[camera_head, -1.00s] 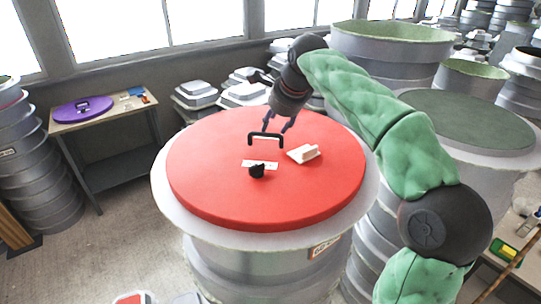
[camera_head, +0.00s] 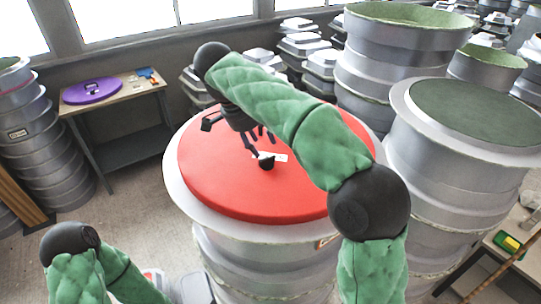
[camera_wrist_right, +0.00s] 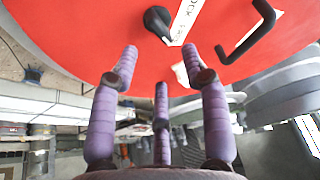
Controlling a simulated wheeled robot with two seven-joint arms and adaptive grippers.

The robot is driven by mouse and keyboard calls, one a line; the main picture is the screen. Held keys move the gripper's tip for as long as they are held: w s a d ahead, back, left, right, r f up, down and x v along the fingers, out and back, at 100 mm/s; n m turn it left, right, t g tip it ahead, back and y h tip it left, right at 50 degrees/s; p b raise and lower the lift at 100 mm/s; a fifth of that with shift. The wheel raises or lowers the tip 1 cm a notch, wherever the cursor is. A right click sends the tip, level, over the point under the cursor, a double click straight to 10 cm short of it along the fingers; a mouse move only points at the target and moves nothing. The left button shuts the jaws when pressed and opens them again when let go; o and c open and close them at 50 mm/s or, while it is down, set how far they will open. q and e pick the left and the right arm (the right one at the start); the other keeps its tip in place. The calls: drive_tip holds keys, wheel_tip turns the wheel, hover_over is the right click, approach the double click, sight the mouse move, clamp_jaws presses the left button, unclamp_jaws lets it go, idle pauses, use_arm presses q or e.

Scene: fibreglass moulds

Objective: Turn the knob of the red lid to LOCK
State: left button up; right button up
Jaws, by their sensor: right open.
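The red lid (camera_head: 215,180) lies flat on a large grey mould in the head view. Its black knob (camera_head: 266,160) stands beside a white label strip (camera_head: 281,157). My right gripper (camera_head: 261,143) is open and empty, above the lid close to the knob. In the right wrist view the knob (camera_wrist_right: 158,22) lies past the spread purple fingertips (camera_wrist_right: 160,52), apart from them. The label (camera_wrist_right: 187,20) is beside it; its lettering is only partly readable. The lid's black handle (camera_wrist_right: 250,38) is to the right there. My left gripper is out of view; part of my left arm shows at lower left.
Grey moulds (camera_head: 455,180) stand close at the right and behind. A table (camera_head: 118,97) with a purple lid (camera_head: 93,90) is at the left by the windows. My right arm covers the lid's right part. Bare floor lies between table and mould.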

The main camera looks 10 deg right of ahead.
sight(269, 158)
drive_tip(key=x, duration=0.7)
clamp_jaws()
